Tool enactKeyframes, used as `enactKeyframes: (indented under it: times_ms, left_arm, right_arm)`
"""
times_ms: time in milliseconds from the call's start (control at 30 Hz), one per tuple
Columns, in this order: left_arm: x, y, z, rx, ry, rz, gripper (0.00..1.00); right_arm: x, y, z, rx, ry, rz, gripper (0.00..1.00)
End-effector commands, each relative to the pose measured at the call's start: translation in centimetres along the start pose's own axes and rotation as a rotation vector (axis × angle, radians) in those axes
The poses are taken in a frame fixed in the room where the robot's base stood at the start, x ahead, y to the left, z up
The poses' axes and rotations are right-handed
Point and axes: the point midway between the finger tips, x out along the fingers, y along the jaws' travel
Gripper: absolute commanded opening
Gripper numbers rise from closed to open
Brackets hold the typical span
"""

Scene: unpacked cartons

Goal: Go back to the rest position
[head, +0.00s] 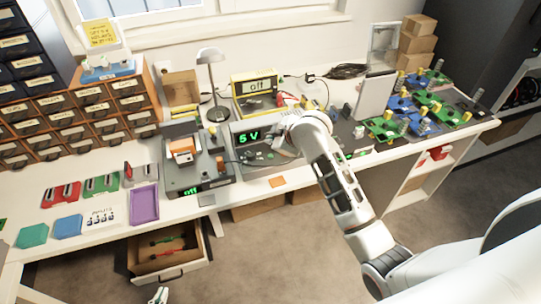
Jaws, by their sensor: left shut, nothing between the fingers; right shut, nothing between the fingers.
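My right arm reaches in from the right across the workbench (330,178). Its gripper (280,146) is over the bench beside the grey device with a green "5 V" display (248,136). The fingers are small and partly hidden by the wrist; they are shut with nothing held. I cannot tell whether they touch the device. My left gripper (158,295) shows only as a small white and dark tip at the bottom edge, below the open drawer (172,277). It is shut and empty, and the rest of that arm is out of view.
A grey machine with a green "off" display (205,175), a yellow meter (254,90) and a lamp (211,56) stand on the bench. Green and blue boards (420,115) crowd the right end. The open drawer juts out in front. Grey floor (280,260) is free in front.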

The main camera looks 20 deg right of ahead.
Motion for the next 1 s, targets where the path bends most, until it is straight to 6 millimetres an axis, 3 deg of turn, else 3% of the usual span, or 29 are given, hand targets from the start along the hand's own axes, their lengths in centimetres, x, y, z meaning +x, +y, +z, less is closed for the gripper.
enactKeyframes:
  times_ms: [667, 767, 833, 1000]
  left_arm:
    - [0.0, 0.0, 0.1, 0.0, -0.001, 0.0, 0.0]
    - [0.0, 0.0, 0.1, 0.0, -0.001, 0.0, 0.0]
    - [0.0, 0.0, 0.1, 0.0, -0.001, 0.0, 0.0]
    - [0.0, 0.0, 0.1, 0.0, -0.001, 0.0, 0.0]
  right_arm:
    - [-0.6, 0.3, -0.2, 0.002, -0.002, 0.001, 0.0]
    - [-0.9, -0.7, 1.2, 0.009, -0.025, 0.005, 0.0]
    - [-1.6, -1.9, 3.4, 0.022, -0.058, 0.015, 0.0]
    - [-5.3, -6.1, 10.5, 0.067, -0.18, 0.061, 0.0]
